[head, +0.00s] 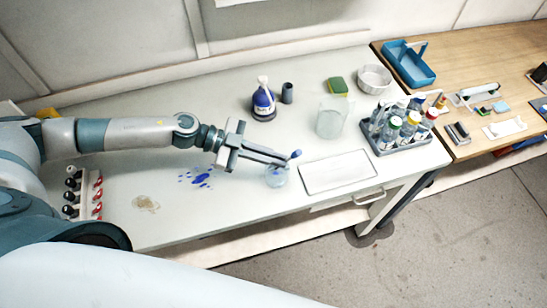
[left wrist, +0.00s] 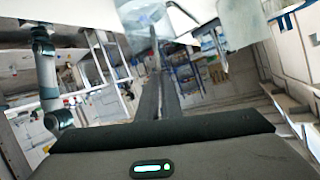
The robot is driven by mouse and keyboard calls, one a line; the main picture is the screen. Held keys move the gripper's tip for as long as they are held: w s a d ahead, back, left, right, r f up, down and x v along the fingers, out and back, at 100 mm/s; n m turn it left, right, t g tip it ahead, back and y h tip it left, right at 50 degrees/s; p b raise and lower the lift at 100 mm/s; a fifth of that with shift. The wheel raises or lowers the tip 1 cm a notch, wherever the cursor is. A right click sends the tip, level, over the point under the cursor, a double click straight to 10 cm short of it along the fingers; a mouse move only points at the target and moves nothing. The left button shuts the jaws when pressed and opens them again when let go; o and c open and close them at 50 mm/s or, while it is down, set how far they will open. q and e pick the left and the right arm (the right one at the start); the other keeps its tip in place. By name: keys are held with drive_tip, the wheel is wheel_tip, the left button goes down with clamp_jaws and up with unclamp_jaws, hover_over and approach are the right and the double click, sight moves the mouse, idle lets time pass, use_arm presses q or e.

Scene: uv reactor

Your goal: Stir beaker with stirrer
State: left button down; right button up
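My left gripper (head: 286,161) reaches in from the left over the white table. Its two long fingers are close together on the stirrer (head: 295,154), whose blue end shows at the fingertips. The clear glass beaker (head: 277,178) stands right below the fingertips. The stirrer's lower part is hard to make out against the glass, so I cannot tell how deep it sits. In the left wrist view the fingers (left wrist: 158,82) are nearly together, with the thin stirrer (left wrist: 154,45) beyond them and the beaker (left wrist: 140,14) at the top edge. My right gripper is not in view.
A white tray (head: 338,172) lies right of the beaker. Behind stand a clear pitcher (head: 332,117), a blue bottle (head: 263,102) and a bottle rack (head: 398,147). Blue spots (head: 200,178) and a brown stain (head: 146,203) mark the table. A red-and-black rack (head: 82,193) is at left.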

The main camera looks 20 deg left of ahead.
sight(295, 152)
use_arm(q)
drive_tip(key=shift+s+d+r, duration=0.25)
drive_tip(key=shift+d+r, duration=0.3)
drive_tip(key=shift+r, duration=0.8)
drive_tip(key=shift+s+d+r, duration=0.3)
drive_tip(key=shift+d+r, duration=0.25)
drive_tip(key=shift+r, duration=0.85)
drive_tip(key=shift+s+d+r, duration=0.25)
drive_tip(key=shift+d+r, duration=0.3)
drive_tip(key=shift+r, duration=0.8)
drive_tip(key=shift+r, duration=2.55)
drive_tip(key=shift+f, duration=0.1)
